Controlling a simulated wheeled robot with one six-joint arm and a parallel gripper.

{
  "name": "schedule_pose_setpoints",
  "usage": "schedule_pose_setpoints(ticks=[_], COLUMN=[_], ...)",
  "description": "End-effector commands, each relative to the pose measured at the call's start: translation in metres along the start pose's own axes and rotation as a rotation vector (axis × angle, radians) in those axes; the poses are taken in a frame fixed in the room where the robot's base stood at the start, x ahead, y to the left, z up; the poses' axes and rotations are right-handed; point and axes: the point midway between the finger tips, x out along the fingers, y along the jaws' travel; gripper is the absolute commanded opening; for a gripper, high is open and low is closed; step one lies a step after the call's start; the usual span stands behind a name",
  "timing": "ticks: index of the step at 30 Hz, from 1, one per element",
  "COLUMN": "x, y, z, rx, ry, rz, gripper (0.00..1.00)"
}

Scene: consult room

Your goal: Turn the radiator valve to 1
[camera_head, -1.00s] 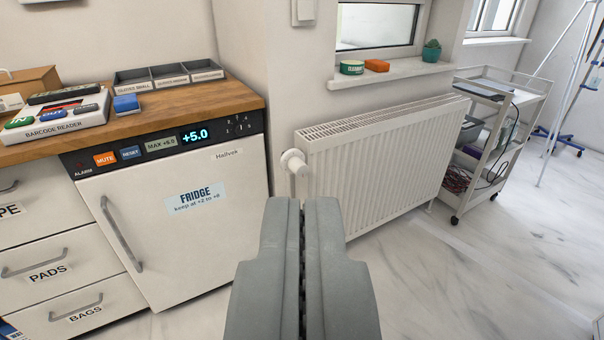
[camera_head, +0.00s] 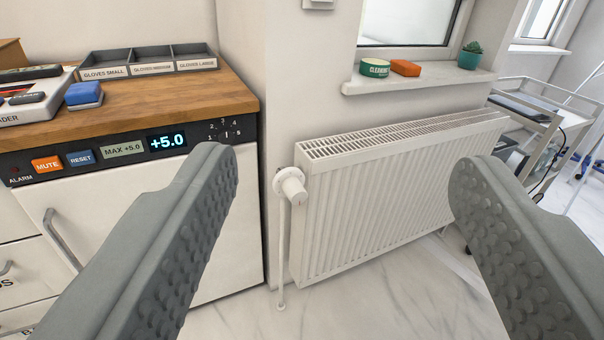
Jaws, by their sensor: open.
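The radiator valve (camera_head: 292,186) is a white round knob at the left end of the white radiator (camera_head: 375,205), on top of a thin vertical pipe. Its scale marks are too small to read. My gripper (camera_head: 340,165) is open and empty. Its two grey fingers are wide apart, one at the left of the picture and one at the right. In the picture the valve lies between the fingers, farther off and not touched by them. The right finger covers part of the radiator's right side.
A fridge (camera_head: 205,250) under a wooden counter (camera_head: 150,110) stands left of the valve, close to the wall corner. A window sill (camera_head: 430,78) with a green tin (camera_head: 375,68) and an orange block (camera_head: 406,67) is above the radiator. A trolley (camera_head: 545,115) stands at the right.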

Motion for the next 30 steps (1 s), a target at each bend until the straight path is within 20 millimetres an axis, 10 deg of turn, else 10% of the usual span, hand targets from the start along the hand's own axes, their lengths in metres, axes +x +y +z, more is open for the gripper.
schedule_pose_setpoints(ticks=[14, 30], x=[0.126, 0.234], y=[0.011, 0.017], z=[0.074, 0.204], rx=[-0.002, 0.069], ry=[0.012, 0.000], rz=[-0.092, -0.269], gripper=[0.64, 0.64])
